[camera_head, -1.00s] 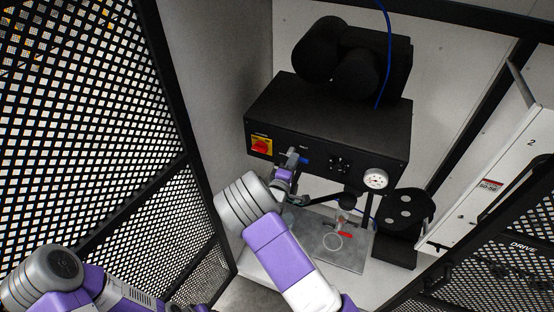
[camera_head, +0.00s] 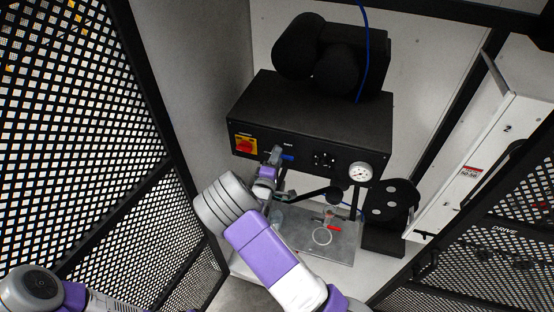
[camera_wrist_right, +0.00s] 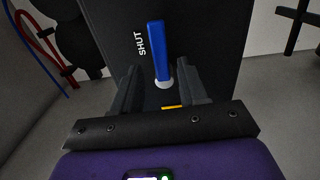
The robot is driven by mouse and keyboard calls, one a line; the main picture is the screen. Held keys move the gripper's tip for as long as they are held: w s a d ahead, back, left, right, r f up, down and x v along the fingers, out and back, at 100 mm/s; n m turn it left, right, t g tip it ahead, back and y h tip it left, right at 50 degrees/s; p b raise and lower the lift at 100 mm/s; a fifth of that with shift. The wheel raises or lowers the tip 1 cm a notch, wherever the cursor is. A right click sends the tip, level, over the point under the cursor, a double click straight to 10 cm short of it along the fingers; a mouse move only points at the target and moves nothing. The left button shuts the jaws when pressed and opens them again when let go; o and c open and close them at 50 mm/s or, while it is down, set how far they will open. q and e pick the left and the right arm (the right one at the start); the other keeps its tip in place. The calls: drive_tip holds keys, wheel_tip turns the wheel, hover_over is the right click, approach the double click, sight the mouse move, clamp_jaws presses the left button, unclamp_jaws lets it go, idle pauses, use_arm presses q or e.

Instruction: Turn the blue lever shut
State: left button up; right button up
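The blue lever (camera_head: 288,157) is on the front of the black machine box and points right in the head view. It also shows in the right wrist view (camera_wrist_right: 156,48), extending up past my fingertips from a pale round pivot, with the word SHUT printed to its left. My right gripper (camera_head: 274,157) is at the lever's pivot end. In the right wrist view its two fingers (camera_wrist_right: 162,75) stand apart on either side of the lever's base, with a visible gap on each side. My left gripper is out of view.
A red and yellow switch (camera_head: 245,144) sits left of the lever, and a white gauge (camera_head: 361,172) is at the box's right end. A metal plate (camera_head: 335,247) with a clear vessel lies below. A mesh panel (camera_head: 75,130) stands at left.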

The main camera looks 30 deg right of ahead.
drive_tip(key=shift+s, duration=0.1)
drive_tip(key=v, duration=0.7)
drive_tip(key=shift+s+b, duration=0.15)
drive_tip(key=shift+b, duration=0.3)
drive_tip(key=shift+a+f, duration=0.1)
drive_tip(key=shift+a, duration=0.05)
